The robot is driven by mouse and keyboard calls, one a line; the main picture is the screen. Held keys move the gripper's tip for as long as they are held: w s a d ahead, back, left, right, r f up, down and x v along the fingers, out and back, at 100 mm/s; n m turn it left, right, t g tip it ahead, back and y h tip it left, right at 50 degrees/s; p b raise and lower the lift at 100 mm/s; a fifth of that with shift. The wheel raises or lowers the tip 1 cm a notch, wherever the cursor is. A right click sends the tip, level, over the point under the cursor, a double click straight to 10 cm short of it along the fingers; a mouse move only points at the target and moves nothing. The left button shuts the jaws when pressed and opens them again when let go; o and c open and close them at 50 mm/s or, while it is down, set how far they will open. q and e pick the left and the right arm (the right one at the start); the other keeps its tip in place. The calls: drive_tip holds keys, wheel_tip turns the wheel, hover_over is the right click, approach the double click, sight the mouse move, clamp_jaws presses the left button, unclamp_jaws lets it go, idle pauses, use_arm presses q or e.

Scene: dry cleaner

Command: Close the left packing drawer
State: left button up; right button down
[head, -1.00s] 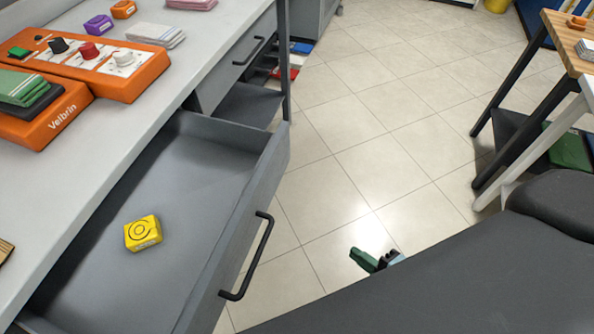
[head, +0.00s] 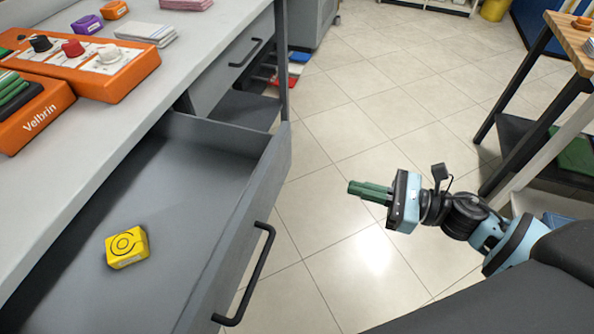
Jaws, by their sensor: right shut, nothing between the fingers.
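The left packing drawer (head: 235,213) is a grey drawer pulled far out from under the counter at the left of the head view. Its black bar handle (head: 257,277) is on the front panel, facing the aisle. A yellow box (head: 127,247) with a round mark lies inside on the drawer floor. My right gripper (head: 352,188), with green fingers, is shut and empty. It is over the aisle, to the right of the drawer front and apart from it, pointing left. My left gripper is not in view.
The counter (head: 120,95) carries an orange device (head: 130,85) with knobs and stacked cloths. A second drawer (head: 240,55) farther along is shut. A wooden-topped table (head: 572,35) stands at the right. The tiled floor (head: 370,130) between is clear.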

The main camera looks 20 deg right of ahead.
sight(281, 169)
drive_tip(key=p+x, duration=0.1)
drive_tip(key=x, duration=1.1)
drive_tip(key=shift+w+a+p, duration=0.1)
drive_tip(key=shift+a+p, duration=0.05)
drive_tip(key=shift+p, duration=0.2)
drive_tip(key=shift+w+a, duration=0.3)
drive_tip(key=shift+a, duration=0.15)
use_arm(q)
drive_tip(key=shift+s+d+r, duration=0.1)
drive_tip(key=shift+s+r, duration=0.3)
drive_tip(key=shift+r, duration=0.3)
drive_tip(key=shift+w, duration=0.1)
use_arm(e)
drive_tip(key=shift+a, duration=0.1)
